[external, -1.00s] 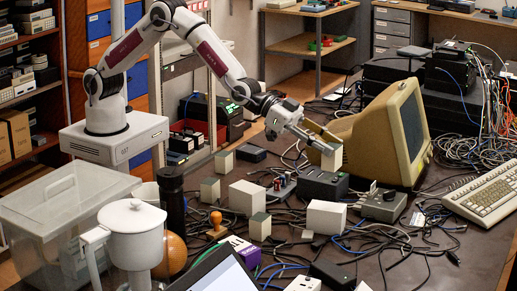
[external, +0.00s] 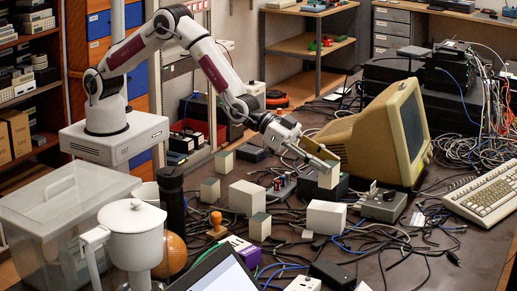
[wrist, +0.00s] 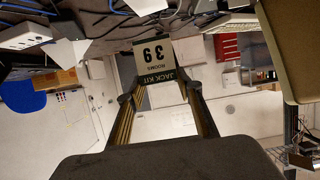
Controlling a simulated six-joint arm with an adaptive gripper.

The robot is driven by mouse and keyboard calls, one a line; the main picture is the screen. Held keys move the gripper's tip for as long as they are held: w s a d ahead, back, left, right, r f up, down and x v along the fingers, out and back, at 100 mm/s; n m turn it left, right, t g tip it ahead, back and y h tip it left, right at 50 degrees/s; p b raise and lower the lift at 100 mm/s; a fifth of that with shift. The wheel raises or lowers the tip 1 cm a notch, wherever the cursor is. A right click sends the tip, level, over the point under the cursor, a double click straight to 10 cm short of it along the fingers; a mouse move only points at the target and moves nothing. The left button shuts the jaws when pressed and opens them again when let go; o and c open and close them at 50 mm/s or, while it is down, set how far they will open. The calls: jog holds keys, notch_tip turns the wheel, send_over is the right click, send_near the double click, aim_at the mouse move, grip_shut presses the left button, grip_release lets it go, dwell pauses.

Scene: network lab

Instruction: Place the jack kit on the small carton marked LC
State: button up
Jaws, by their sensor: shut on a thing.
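The jack kit (wrist: 160,58) is a small box with a pale face and dark green band. In the external view my gripper (external: 321,166) holds the jack kit (external: 329,176) in the air in front of the monitor, above the table's cables. Several small pale cartons stand on the table, including a green-topped one (external: 260,227), one at the left (external: 210,190) and one behind it (external: 224,162). I cannot read which is marked LC.
Larger white boxes stand at mid-table (external: 247,198) and below my gripper (external: 326,218). A beige monitor (external: 395,130) is close on the right. A wooden stamp (external: 216,225), a dark flask (external: 172,198) and many loose cables crowd the table.

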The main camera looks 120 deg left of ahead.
aim_at(323, 181)
jog(key=shift+f, duration=1.1)
jog(key=shift+f, duration=1.9)
jog(key=shift+f, duration=0.1)
jog(key=o, duration=1.2)
jog(key=shift+c, duration=0.2)
jog(key=shift+v, duration=0.75)
jog(key=v, duration=1)
jog(key=shift+s+r, duration=0.2)
jog(key=shift+r, duration=0.05)
